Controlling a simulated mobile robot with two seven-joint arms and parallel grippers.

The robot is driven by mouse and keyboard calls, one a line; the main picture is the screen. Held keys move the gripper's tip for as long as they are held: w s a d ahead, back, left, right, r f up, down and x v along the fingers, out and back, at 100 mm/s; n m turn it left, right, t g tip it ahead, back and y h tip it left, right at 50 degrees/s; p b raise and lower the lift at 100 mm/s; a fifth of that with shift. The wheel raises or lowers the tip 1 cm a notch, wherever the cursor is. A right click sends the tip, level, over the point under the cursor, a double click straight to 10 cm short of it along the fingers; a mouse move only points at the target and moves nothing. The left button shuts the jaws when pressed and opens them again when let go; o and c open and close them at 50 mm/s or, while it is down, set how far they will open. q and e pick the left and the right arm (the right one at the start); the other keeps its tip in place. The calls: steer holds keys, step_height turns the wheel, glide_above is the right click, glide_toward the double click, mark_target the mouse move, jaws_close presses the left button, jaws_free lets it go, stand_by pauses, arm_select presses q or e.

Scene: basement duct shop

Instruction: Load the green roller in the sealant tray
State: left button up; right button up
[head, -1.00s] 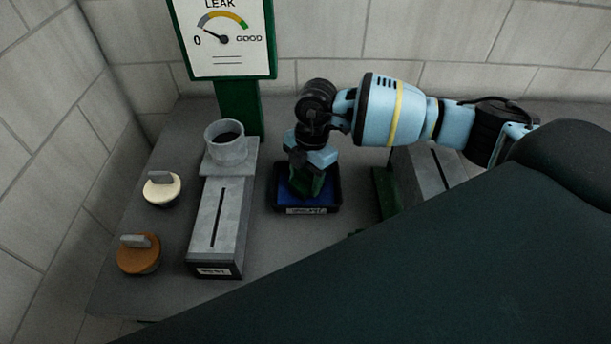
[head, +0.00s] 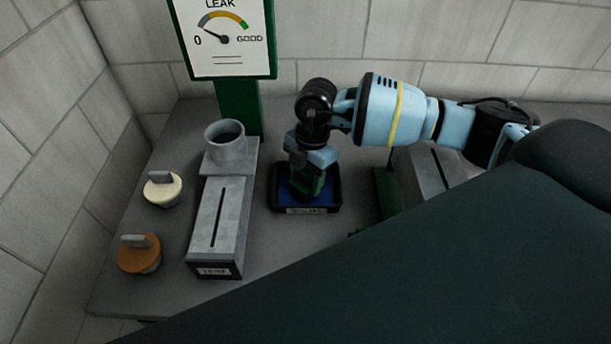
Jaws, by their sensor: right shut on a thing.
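The sealant tray (head: 331,205) is a small black tray with a blue inside and a label on its front edge. It sits mid-bench. My right gripper (head: 308,184) points down over the tray and is shut on the green roller (head: 307,186), of which only a dark green part shows between and below the fingers. The roller is at the tray's blue surface in this view; I cannot tell whether it touches it. My left gripper is not in view.
A grey duct box (head: 220,215) with a round collar stands left of the tray. A cream knobbed cap (head: 161,192) and an orange one (head: 138,256) lie farther left. A leak gauge (head: 222,40) stands behind. A second slotted grey box (head: 432,172) is at right, partly hidden.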

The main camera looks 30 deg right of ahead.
mark_target(303, 173)
steer(key=shift+r, duration=3.4)
steer(key=shift+n, duration=0.3)
